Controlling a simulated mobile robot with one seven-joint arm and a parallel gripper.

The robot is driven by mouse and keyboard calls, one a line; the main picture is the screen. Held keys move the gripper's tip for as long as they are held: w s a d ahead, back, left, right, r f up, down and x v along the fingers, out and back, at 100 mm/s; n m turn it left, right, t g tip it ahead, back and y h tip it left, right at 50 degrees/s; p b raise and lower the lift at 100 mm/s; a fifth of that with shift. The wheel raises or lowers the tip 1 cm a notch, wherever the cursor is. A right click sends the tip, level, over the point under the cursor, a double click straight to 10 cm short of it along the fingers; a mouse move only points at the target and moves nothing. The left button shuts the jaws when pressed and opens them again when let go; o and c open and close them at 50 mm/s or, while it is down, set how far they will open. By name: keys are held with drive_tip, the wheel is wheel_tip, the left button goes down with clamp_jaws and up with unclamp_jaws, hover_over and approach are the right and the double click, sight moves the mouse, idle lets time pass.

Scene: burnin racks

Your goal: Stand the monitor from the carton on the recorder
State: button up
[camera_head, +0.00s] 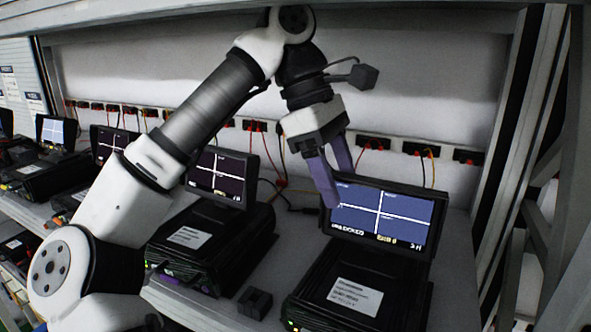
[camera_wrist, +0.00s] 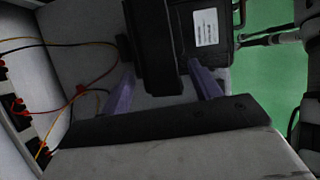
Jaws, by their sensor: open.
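A monitor (camera_head: 380,214) with a lit blue screen and white cross lines stands upright on the black recorder (camera_head: 320,292) at the right of the shelf. My gripper (camera_head: 339,190) is open at the monitor's upper left. One purple finger overlaps the screen's left edge and the other is by its top edge. In the wrist view, the dark monitor (camera_wrist: 150,40) lies between the two spread fingers of my gripper (camera_wrist: 160,66), with the labelled recorder (camera_wrist: 205,28) beyond. I cannot tell whether either finger touches it. No carton can be made out.
Another recorder (camera_head: 196,246) with a monitor (camera_head: 221,175) stands to the left, with more such sets further left. Sockets and thin cables (camera_head: 270,150) run along the back wall. A metal upright (camera_head: 520,140) bounds the right side. A small black block (camera_head: 255,302) lies between recorders.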

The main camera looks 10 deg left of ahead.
drive_tip(key=w+a, duration=0.1)
drive_tip(key=a, duration=0.6)
drive_tip(key=shift+w, duration=0.15)
idle(2.0)
